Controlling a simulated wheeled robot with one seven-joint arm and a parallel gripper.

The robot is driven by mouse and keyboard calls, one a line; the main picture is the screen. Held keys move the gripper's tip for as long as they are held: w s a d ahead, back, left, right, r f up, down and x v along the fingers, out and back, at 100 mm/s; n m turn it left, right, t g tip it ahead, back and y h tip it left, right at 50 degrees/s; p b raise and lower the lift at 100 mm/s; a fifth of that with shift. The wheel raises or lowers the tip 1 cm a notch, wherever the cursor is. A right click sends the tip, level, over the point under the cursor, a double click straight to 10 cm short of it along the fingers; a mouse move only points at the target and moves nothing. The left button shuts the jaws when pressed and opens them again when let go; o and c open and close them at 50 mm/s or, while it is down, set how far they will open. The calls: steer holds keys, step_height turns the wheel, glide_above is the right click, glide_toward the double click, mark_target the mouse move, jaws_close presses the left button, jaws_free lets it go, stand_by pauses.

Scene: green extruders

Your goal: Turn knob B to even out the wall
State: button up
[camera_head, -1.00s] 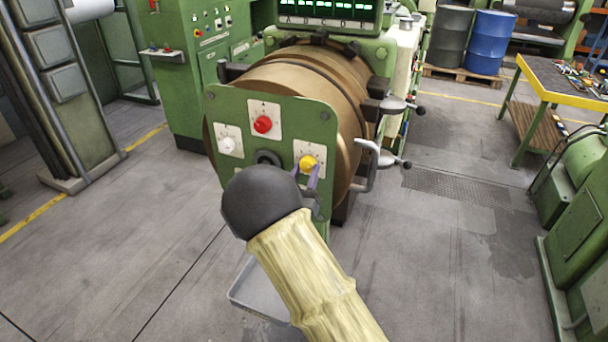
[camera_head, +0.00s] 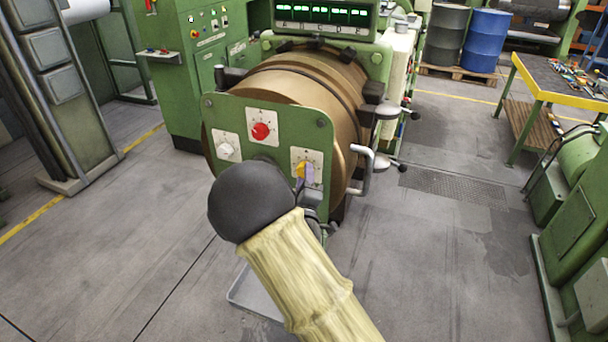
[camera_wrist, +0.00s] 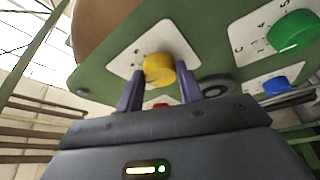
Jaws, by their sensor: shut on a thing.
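A yellow knob (camera_head: 300,168) sits on a white dial plate at the right of the green panel (camera_head: 235,112). My gripper (camera_head: 305,173) is at this knob, with one purple finger visible along its right side. In the wrist view the yellow knob (camera_wrist: 158,68) is between the two purple fingers of my gripper (camera_wrist: 159,82), which are shut on it. The panel also carries a red knob (camera_head: 261,131) at the top and a white knob (camera_head: 226,150) at the left. A screen (camera_head: 325,12) above shows a row of green bars.
A brown drum (camera_head: 290,85) is behind the panel. A bent metal handle (camera_head: 364,170) and clamp levers stick out at its right. In the wrist view, a green knob (camera_wrist: 292,32) and a blue knob (camera_wrist: 276,85) are at the right. The floor around is mostly clear.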

steer(key=shift+r+n+g+p, duration=0.2)
steer(key=shift+n+p, duration=0.15)
steer(key=shift+n, duration=0.35)
steer(key=shift+r+n+g+p, duration=0.1)
steer(key=shift+n+g+p, duration=0.2)
steer(key=shift+n, duration=0.4)
steer(key=shift+f, duration=0.1)
steer(key=o, duration=1)
steer(key=shift+w, duration=0.1)
steer(key=shift+f, duration=0.15)
